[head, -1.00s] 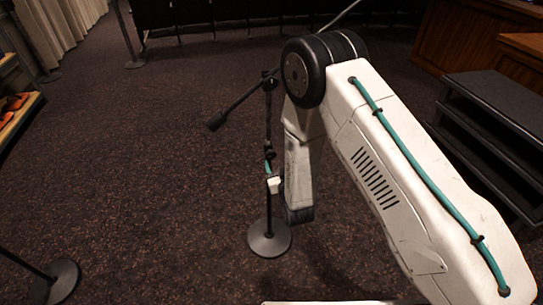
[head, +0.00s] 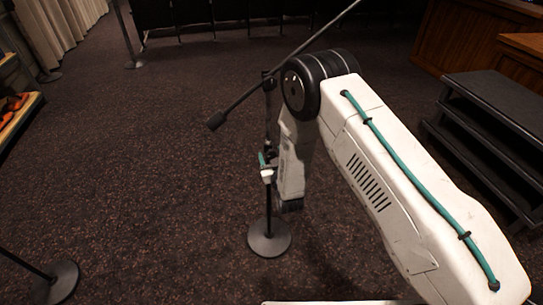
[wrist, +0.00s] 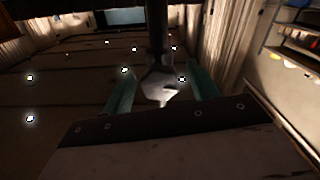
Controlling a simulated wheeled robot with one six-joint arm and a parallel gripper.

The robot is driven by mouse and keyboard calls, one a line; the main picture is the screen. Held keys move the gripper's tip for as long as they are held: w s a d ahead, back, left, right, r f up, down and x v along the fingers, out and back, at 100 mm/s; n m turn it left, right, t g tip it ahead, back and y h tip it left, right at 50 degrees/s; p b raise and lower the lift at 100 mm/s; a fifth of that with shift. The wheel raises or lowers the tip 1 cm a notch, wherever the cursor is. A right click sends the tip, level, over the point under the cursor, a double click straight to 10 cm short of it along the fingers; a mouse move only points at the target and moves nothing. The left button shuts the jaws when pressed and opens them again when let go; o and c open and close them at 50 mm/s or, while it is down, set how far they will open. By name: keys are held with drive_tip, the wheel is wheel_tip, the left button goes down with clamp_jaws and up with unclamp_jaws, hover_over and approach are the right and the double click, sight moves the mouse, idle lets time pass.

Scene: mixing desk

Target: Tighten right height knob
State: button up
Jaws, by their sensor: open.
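A black boom stand (head: 269,210) stands upright on a round base (head: 269,238) in the middle of the head view, partly behind my arm. My gripper (head: 264,161) is at the stand's upright pole, around mid-height. In the wrist view my gripper (wrist: 162,86) has its two teal fingers apart. A pale grey knob-like piece (wrist: 158,84) sits between them, below the dark pole (wrist: 156,30). Gaps show on both sides of it, so the fingers do not visibly press on it. In the head view the knob cannot be told apart from my gripper.
The stand's slanted boom (head: 300,52) passes behind my arm, with a dark thicker end (head: 216,121) at the left. Another round stand base (head: 60,281) is at the lower left. Dark steps (head: 490,120) stand at the right. The carpet around the stand is clear.

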drive_tip(key=shift+c, duration=0.3)
drive_tip(key=c, duration=0.9)
drive_tip(key=shift+c, duration=0.2)
drive_tip(key=shift+m, duration=2.9)
drive_tip(key=o, duration=1)
drive_tip(key=shift+s, duration=0.1)
